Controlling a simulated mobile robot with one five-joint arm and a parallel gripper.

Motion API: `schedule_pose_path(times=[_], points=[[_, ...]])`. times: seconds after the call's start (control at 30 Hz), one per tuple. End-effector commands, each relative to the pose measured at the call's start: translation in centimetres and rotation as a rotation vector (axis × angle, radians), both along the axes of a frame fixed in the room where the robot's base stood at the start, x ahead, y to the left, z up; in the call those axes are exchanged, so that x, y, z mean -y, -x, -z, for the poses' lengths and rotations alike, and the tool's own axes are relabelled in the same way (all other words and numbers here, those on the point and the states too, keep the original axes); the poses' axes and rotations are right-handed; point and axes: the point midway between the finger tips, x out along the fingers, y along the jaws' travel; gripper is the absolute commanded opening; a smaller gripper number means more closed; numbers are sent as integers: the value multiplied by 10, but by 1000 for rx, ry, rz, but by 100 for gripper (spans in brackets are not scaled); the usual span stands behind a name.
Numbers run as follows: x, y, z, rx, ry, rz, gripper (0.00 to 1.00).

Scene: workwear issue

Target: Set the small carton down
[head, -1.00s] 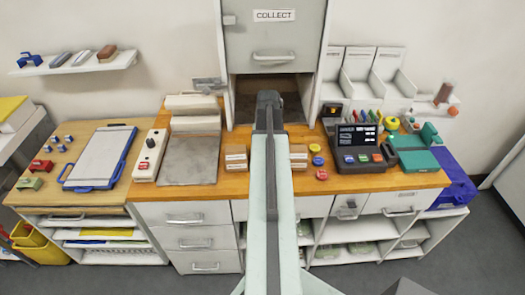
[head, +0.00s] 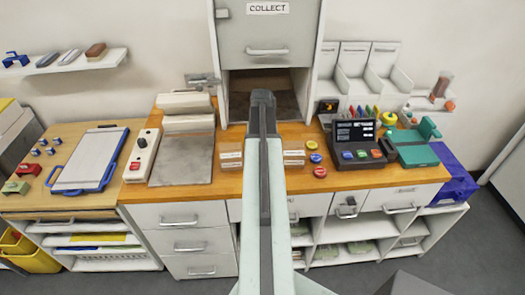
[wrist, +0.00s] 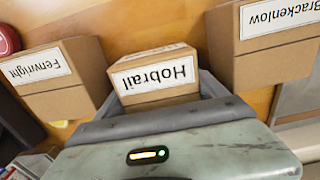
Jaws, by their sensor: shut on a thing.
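The small carton labelled Hobrail (wrist: 155,77) is brown with a white label. In the wrist view it sits between the jaws of my gripper (wrist: 160,112), which is shut on it. Its lower part is hidden by the gripper, and I cannot tell whether it touches the counter. A carton labelled Fenwright (wrist: 55,80) is to its left and one labelled Brackenlow (wrist: 262,45) to its right. In the head view my arm reaches toward the COLLECT hatch, with my gripper (head: 262,97) in front of its opening. The held carton is hidden there behind my arm.
The wooden counter (head: 225,186) carries a carton (head: 231,157) left of my arm and another (head: 294,155) right of it. Round buttons (head: 317,160) and a dark terminal (head: 357,143) stand farther right. A grey plate (head: 182,160) lies left. The hatch opening (head: 240,90) is at the back.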

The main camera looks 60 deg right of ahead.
Motion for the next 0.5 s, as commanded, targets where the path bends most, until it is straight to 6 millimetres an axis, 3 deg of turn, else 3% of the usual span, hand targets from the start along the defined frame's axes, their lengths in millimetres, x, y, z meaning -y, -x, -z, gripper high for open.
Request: schedule_pose_path(times=[0.03, 0.1, 0.37, 0.5], points=[[0, 0, 2, 0, 0, 0, 87], [0, 0, 1, 0, 0, 1, 100], [1, 1, 0, 0, 0, 2, 100], [1, 1, -11, 0, 0, 2, 100]])
